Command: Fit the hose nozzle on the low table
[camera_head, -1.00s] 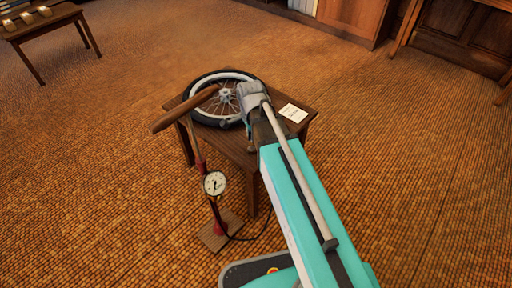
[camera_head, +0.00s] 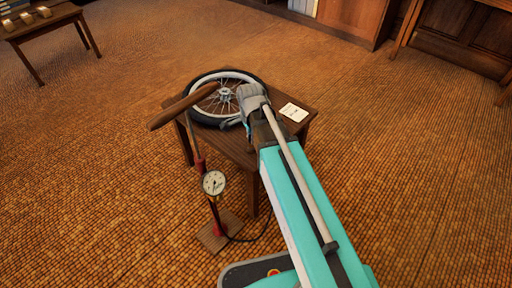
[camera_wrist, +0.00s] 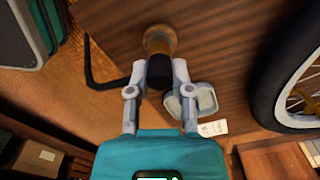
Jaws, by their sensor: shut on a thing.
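My gripper (camera_wrist: 158,78) is shut on a black cylindrical piece (camera_wrist: 158,72), apparently the hose nozzle, with one finger on each side. A brass-coloured round fitting (camera_wrist: 159,39) shows just beyond the black piece, against the low table (camera_wrist: 215,45). I cannot tell whether the two are joined. A black hose (camera_wrist: 96,82) bends in from the left and passes behind the left finger. In the head view my wrist is over the table (camera_head: 230,149) at the wheel's right edge and hides the nozzle.
A spoked wheel (camera_head: 204,117) lies on the table, with a white card (camera_head: 294,112) to its right. A floor pump with a wooden handle (camera_head: 182,107) and gauge (camera_head: 214,183) stands in front. A small table (camera_head: 45,23) is far left. The carpet at right is clear.

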